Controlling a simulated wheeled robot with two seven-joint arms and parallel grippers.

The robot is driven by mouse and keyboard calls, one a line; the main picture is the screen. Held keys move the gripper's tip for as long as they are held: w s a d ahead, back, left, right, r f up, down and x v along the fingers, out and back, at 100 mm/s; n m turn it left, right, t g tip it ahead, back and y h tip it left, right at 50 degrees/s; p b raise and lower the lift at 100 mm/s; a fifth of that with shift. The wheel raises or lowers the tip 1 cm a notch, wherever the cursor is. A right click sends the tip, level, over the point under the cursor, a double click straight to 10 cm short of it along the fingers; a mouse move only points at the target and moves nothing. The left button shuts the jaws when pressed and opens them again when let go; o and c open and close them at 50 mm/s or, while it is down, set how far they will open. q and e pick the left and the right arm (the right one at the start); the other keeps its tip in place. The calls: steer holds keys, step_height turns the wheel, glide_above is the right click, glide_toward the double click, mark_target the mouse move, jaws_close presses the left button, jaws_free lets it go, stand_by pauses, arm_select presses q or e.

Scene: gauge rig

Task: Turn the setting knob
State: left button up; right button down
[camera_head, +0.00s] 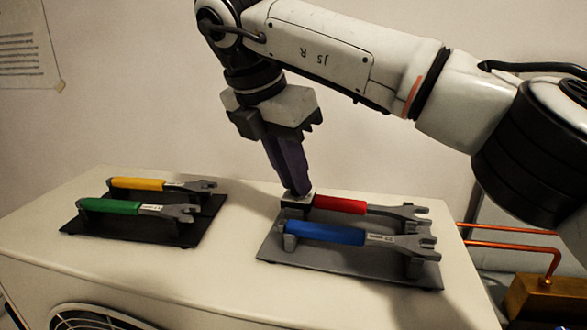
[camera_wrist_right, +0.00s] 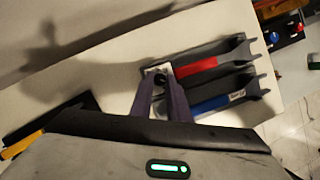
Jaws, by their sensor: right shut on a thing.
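The setting knob (camera_wrist_right: 161,79) shows in the right wrist view as a small dark round piece on a light plate, beside the red-handled wrench. My right gripper (camera_head: 300,190) points down from above in the head view, with its long dark fingers at the small block at the left end of that wrench. In the right wrist view its fingers are on either side of the knob, shut on it. In the head view the fingertips hide the knob, and its angle cannot be read. My left gripper is in neither view.
A red wrench (camera_head: 340,204) and a blue wrench (camera_head: 325,232) lie on a grey tray (camera_head: 340,262) close to my right gripper. Yellow (camera_head: 136,183) and green (camera_head: 110,206) wrenches lie on a black tray (camera_head: 130,231) at left. Copper pipes (camera_head: 510,245) run off at right.

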steer(key=shift+m, duration=0.3)
steer(key=c, duration=1.7)
jaws_free()
steer(key=shift+o, duration=0.2)
steer(key=p+v, duration=0.4)
steer(key=v, duration=0.6)
steer(key=shift+p, duration=0.35)
steer(key=shift+r, duration=0.1)
